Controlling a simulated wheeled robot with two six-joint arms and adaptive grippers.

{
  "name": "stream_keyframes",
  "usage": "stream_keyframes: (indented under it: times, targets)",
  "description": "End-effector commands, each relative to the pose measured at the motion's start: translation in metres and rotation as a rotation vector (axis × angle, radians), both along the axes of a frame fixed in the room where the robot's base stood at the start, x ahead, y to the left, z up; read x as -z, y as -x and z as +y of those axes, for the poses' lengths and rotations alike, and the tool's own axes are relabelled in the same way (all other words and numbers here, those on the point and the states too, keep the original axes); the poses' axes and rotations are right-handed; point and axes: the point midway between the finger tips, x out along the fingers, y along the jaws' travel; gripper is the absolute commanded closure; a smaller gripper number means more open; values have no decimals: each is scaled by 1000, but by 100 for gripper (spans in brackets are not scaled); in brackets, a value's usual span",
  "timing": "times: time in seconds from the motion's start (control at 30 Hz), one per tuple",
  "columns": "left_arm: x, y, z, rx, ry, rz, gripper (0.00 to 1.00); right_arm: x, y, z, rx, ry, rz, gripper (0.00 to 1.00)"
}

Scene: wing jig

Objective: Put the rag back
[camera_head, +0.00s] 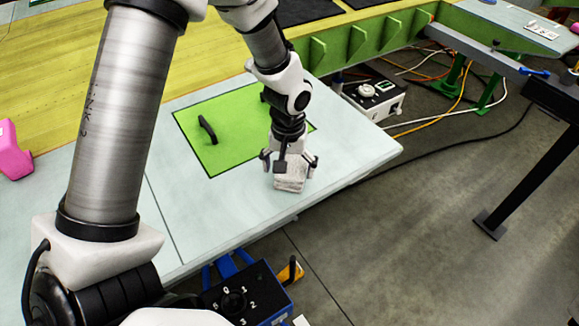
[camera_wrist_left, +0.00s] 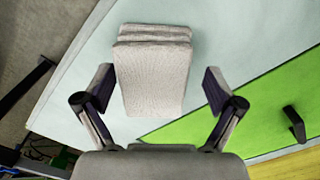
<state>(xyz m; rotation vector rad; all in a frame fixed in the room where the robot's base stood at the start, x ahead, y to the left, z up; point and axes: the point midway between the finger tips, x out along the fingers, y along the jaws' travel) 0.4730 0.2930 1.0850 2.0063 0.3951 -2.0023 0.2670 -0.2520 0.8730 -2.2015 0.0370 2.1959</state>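The rag (camera_head: 289,184) is a pale grey-white folded block near the front right edge of the light table. My left gripper (camera_head: 289,162) points down right over it. In the left wrist view the rag (camera_wrist_left: 155,75) shows between the two spread fingers of my left gripper (camera_wrist_left: 158,92), with a small gap on each side. The gripper is open. Whether the rag rests fully on the table is hard to tell. My right gripper is not in view.
A green mat (camera_head: 220,153) with a black handle (camera_head: 207,128) lies behind and left of the rag. A pink object (camera_head: 13,150) stands at the far left. A white control box (camera_head: 374,97) and cables lie beyond the table's right edge. Bare table surface surrounds the rag.

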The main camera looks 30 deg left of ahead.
Motion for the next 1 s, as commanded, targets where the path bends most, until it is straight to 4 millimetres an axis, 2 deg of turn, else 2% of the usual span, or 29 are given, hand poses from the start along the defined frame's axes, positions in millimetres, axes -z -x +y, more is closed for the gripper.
stream_keyframes:
  times: [0.17,0.27,0.37,0.6,0.7,0.8,1.0]
  targets:
    - [-3,0,0,0,0,-1,7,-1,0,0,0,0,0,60]
    - [-12,-1,0,0,-1,-4,7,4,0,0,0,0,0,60]
    - [-32,-2,0,0,-1,-7,7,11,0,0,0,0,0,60]
    - [-94,-1,0,-1,-1,-7,7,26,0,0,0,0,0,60]
    - [-111,-1,1,0,-2,-4,7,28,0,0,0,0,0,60]
    - [-120,0,0,-1,-1,-2,7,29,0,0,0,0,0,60]
    - [-122,0,0,0,0,0,7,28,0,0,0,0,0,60]
